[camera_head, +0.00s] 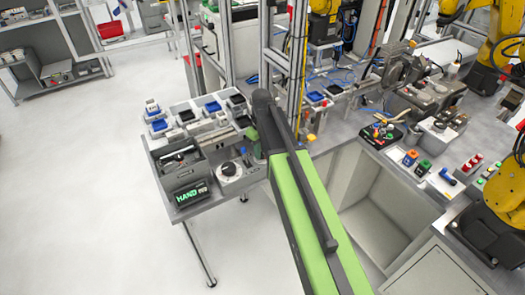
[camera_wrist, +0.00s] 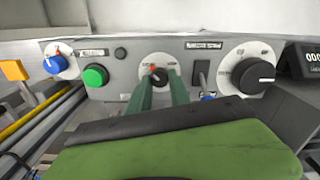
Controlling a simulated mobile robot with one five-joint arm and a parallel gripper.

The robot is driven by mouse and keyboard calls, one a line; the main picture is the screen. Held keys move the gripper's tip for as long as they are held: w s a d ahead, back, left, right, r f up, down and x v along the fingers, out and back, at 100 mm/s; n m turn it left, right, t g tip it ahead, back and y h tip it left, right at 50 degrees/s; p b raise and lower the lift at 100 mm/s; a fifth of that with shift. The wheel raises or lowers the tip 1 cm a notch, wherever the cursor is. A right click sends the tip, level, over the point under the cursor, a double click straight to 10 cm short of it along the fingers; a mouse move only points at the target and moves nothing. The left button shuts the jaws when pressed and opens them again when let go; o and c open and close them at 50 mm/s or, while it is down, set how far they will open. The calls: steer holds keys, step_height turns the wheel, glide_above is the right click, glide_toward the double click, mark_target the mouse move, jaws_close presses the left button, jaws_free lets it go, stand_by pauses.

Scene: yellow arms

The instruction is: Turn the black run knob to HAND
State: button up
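In the wrist view a small round black knob (camera_wrist: 158,78) with a red mark at its top sits on a pale dial plate in the middle of a grey panel (camera_wrist: 118,72). The lettering around it is too small to read. My gripper (camera_wrist: 160,88) has its two green fingers apart, one on each side of this knob. Whether they touch it is unclear. A display box (camera_head: 187,195) on the bench's left end shows HAND in green.
The panel also carries a blue knob (camera_wrist: 57,63), a green button (camera_wrist: 95,76), a larger black dial (camera_wrist: 252,76) and a dark switch (camera_wrist: 203,72). In the head view, blue and black bins (camera_head: 212,106) stand behind the display box. Open floor (camera_head: 80,190) lies left.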

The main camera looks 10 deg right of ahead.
steer(key=o, duration=0.4)
steer(key=shift+w+d, duration=0.1)
steer(key=shift+r, duration=0.1)
step_height(320, 180, up, 17)
steer(key=p, duration=1.7)
steer(key=shift+r, duration=0.15)
